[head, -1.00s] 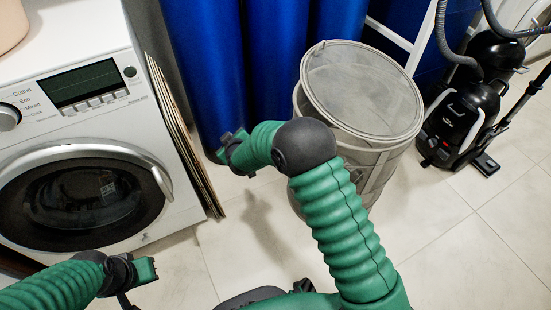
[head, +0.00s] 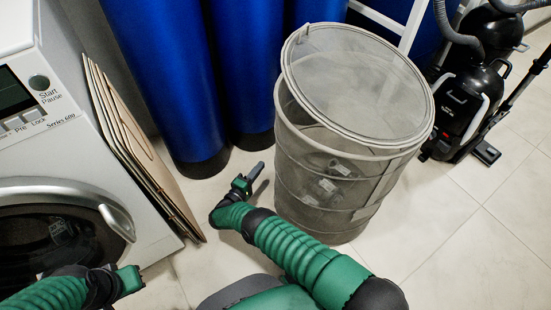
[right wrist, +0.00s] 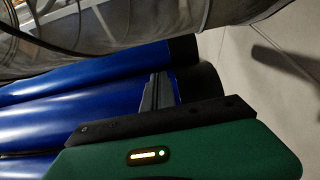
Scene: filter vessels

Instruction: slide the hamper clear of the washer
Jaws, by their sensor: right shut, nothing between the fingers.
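The hamper (head: 335,190) is a round grey mesh bin with a lid on its rim, upright on the tiled floor; a few small items show through its mesh. Its mesh side also shows along the top of the right wrist view (right wrist: 130,35). The white washer (head: 75,160) stands at the left, with a floor gap between it and the hamper. My right gripper (head: 250,177) is shut and empty, low beside the hamper's left side; I cannot tell if it touches. Its fingers show in the right wrist view (right wrist: 160,91). My left gripper (head: 130,280) is before the washer door, its jaw state unclear.
Flat panels (head: 135,145) lean against the washer's right side. Tall blue cylinders (head: 175,85) stand behind the gap. A black vacuum cleaner (head: 465,105) stands right of the hamper. The floor at the front right (head: 470,240) is clear.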

